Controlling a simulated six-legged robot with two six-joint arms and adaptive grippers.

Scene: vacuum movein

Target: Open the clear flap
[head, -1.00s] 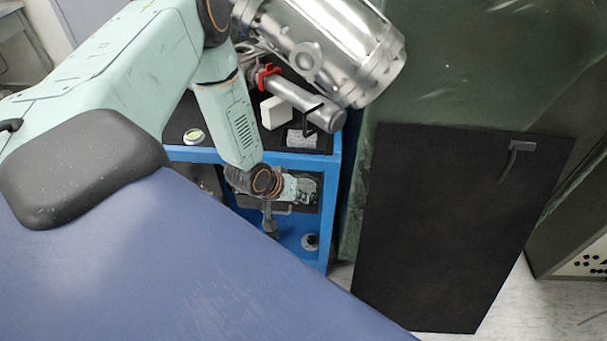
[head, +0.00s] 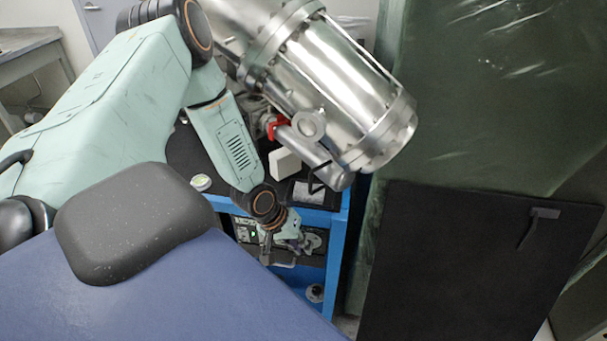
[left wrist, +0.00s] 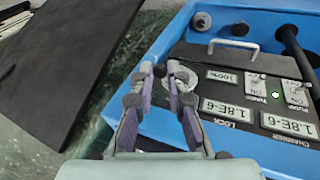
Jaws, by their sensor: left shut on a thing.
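My left gripper (head: 267,256) reaches down at the front of the blue cart (head: 338,250). In the left wrist view its two fingers (left wrist: 162,76) are closed in on a small pale rounded part (left wrist: 183,76) at the cart's edge. Most of that part is hidden by the fingertips, and I cannot tell what it belongs to. The black control panel (left wrist: 240,66) beside it has a metal handle, switches (left wrist: 295,92) and readouts labelled LOCK and CHAMBER. I cannot make out the clear flap for certain. My right gripper is not in view.
A shiny metal chamber (head: 335,85) hangs over the cart top, with a red clamp (head: 278,126) and a white block (head: 285,163) near it. A black board with a handle (head: 470,270) stands at right against a green sheet (head: 480,100).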

